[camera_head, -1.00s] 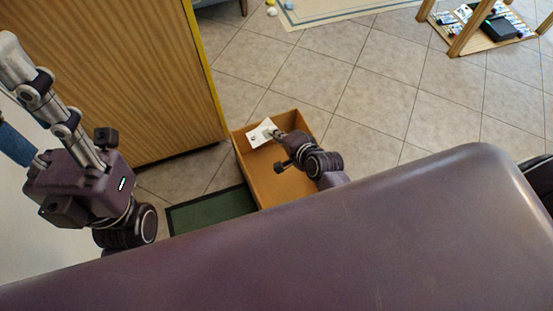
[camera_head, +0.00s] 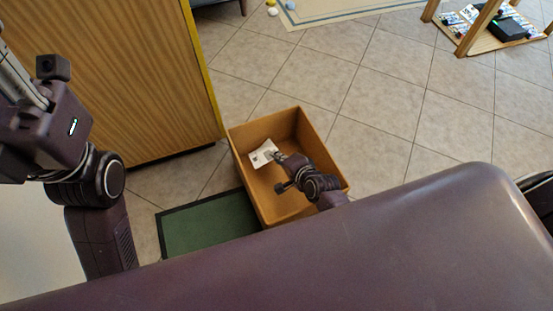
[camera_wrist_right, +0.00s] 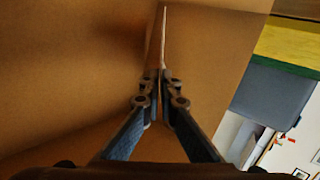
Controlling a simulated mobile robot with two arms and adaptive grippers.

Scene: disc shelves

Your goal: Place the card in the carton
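The white card (camera_head: 263,153) shows over the inside of the open brown carton (camera_head: 243,166) on the floor. My right gripper (camera_head: 278,157) reaches into the carton's outline at the card's right edge. In the right wrist view, my right gripper (camera_wrist_right: 160,74) is shut, with the card (camera_wrist_right: 163,38) edge-on as a thin pale sliver between its fingertips. The carton's brown inner surface (camera_wrist_right: 70,70) fills most of that view. Whether the card touches the carton's bottom I cannot tell. Of my left arm, only links and the wrist show at the left; its fingertips are not in view.
A green mat (camera_head: 207,224) lies beside the carton. A wooden cabinet (camera_head: 115,75) with a yellow edge stands at the left. A wooden shelf (camera_head: 487,38) with small items is at the upper right. Tiled floor is clear right of the carton.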

